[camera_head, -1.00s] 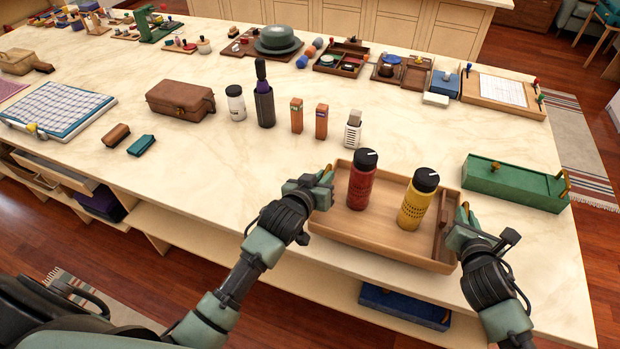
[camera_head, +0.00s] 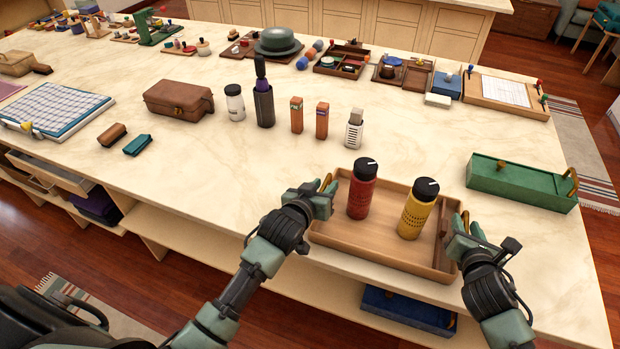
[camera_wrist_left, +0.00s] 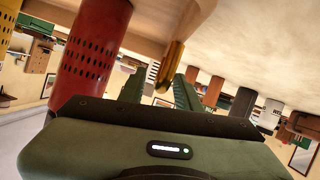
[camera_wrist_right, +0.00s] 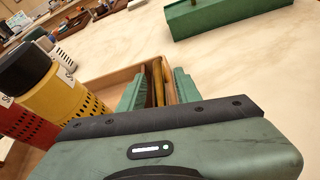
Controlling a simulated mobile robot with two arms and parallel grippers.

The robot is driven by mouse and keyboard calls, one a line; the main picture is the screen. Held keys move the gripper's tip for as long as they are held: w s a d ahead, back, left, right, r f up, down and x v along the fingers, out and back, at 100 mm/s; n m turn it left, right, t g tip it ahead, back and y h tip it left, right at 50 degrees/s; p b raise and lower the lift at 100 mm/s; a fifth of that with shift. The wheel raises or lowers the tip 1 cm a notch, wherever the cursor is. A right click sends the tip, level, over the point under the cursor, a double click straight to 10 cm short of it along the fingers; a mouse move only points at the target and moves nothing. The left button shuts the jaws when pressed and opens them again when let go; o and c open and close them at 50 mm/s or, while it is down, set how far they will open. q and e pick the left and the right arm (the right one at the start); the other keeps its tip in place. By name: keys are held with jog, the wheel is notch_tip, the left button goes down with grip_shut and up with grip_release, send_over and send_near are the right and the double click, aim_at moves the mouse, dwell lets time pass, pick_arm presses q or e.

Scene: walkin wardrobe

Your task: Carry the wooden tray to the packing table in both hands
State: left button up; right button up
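The wooden tray (camera_head: 375,252) lies at the front edge of the pale marble-topped table (camera_head: 250,165). A red bottle (camera_head: 361,192) and a yellow bottle (camera_head: 416,212), both with black caps, stand upright in it. My left gripper (camera_head: 328,190) is at the tray's left end, fingers apart around a brass handle (camera_wrist_left: 172,65). My right gripper (camera_head: 467,225) is at the right end, fingers also apart, with the other brass handle (camera_wrist_right: 158,82) between them. The wrist views show the green fingers spread; contact with the handles is hard to judge. The tray's underside is hidden.
A green box (camera_head: 520,183) stands to the tray's right. Small bottles and blocks, including a white-labelled one (camera_head: 354,130), stand behind the tray. A brown case (camera_head: 178,100) is further left. Bare marble lies left of the tray. A shelf with a blue box (camera_head: 405,308) is below.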

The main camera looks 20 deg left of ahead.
jog(key=shift+s, duration=0.1)
pick_arm(q)
jog(key=d+v, duration=0.1)
jog(key=v, duration=1)
jog(key=shift+s+a+r, duration=0.2)
jog(key=shift+s+a, duration=0.2)
jog(key=shift+a, duration=0.1)
pick_arm(e)
jog(key=v, duration=1.1)
jog(key=shift+s+r, duration=0.2)
jog(key=shift+s, duration=0.15)
pick_arm(q)
jog(key=shift+f, duration=0.1)
